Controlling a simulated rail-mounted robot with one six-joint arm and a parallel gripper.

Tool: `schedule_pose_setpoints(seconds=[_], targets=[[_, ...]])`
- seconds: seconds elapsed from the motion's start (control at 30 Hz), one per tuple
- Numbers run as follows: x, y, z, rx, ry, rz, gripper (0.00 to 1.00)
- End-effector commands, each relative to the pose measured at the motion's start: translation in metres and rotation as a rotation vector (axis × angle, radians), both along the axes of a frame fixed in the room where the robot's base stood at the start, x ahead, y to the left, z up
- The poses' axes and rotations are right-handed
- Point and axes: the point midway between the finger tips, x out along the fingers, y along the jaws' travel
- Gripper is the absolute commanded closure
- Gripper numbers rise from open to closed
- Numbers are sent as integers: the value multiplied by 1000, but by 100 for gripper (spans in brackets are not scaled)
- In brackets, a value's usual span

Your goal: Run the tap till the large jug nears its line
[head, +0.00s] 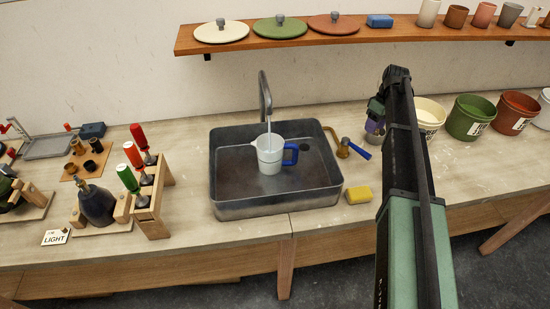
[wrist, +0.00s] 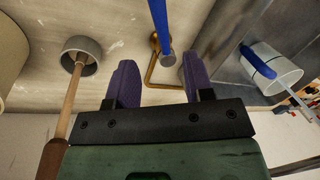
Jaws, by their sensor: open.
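The white jug (head: 270,160) with a blue handle stands upright in the grey sink (head: 230,190). A pale stream runs from the grey spout (head: 264,90) into it. The jug also shows in the wrist view (wrist: 277,72); its fill line and water level cannot be made out. The tap's blue lever (head: 359,151) on a brass fitting (head: 343,150) is right of the sink. My gripper (head: 375,119) is open and empty, above the counter near the lever. In the wrist view the lever (wrist: 158,18) lies beyond the gap between my purple fingers (wrist: 160,82).
A yellow sponge (head: 358,195) lies right of the sink. A grey pot (wrist: 82,50) with a wooden-handled tool stands beside my gripper. Cream, green and red buckets (head: 470,117) stand further right. A shelf (head: 300,42) runs above.

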Motion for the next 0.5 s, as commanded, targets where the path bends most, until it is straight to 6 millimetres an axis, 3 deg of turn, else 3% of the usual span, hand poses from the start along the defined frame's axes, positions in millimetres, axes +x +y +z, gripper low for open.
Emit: schedule_pose_setpoints(seconds=[0.37, 0.5], targets=[[0, 0, 0, 0, 0, 0, 53], [-1, 1, -9, 0, 0, 1, 53]])
